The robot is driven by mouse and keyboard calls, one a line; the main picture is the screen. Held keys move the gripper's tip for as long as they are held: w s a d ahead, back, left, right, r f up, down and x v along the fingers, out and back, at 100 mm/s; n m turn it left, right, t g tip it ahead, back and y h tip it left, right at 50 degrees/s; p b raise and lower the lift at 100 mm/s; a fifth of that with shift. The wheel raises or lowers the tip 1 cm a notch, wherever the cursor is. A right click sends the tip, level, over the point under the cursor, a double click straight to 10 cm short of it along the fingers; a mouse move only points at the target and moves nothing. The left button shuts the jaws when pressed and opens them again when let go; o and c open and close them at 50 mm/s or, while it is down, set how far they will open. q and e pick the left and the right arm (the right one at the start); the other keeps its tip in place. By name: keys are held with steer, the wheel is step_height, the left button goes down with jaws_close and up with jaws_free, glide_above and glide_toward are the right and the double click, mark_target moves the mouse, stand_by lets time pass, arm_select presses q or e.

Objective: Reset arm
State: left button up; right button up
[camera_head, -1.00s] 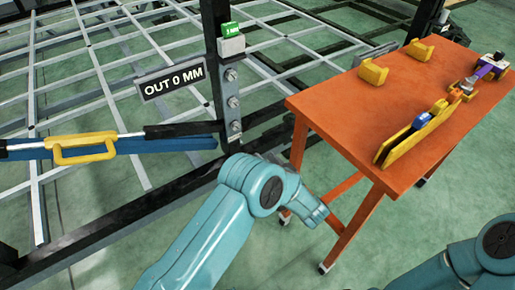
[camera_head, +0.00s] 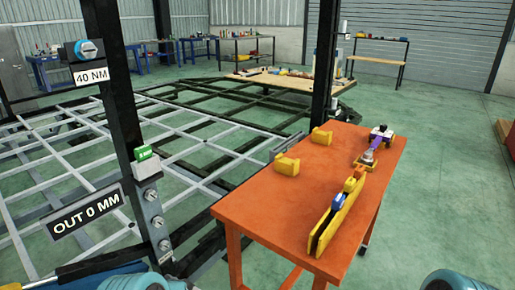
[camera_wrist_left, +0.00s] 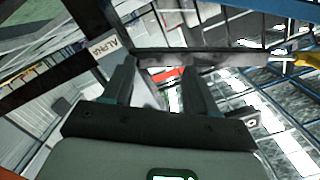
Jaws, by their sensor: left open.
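My left gripper (camera_wrist_left: 158,80) shows in the left wrist view, its two dark fingers apart with no object visibly held between them. Beyond the fingers are a dark bar, grey framework and a white label reading ALPHA (camera_wrist_left: 112,41). In the head view only rounded teal parts of my arms show at the bottom edge, left of centre and at right. Neither gripper shows there, and my right gripper is in no view.
An orange table (camera_head: 265,212) bears two yellow blocks, a yellow holder (camera_head: 338,215) and a purple-and-white tool. Green floor (camera_head: 440,150) is open at right.

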arm_select(q)
steer(key=s+d+f+m+h, duration=0.3)
steer(key=s+f+h, duration=0.5)
steer(key=f+h, duration=0.3)
steer(key=s+d+f+g+h, duration=0.2)
steer(key=s+d+g+h, duration=0.3)
steer(key=s, duration=0.5)
steer(key=s+d+f+g+h, duration=0.2)
steer(key=s+d+g, duration=0.1)
steer(key=s+d, duration=0.55)
step_height(320, 180, up, 16)
steer(key=s+a+p, duration=0.1)
steer(key=s+p, duration=0.1)
steer(key=p, duration=1.4)
steer(key=shift+r+g+p, duration=0.25)
steer(key=shift+g+p, duration=0.1)
steer(key=shift+g, duration=0.05)
steer(key=shift+a, duration=0.1)
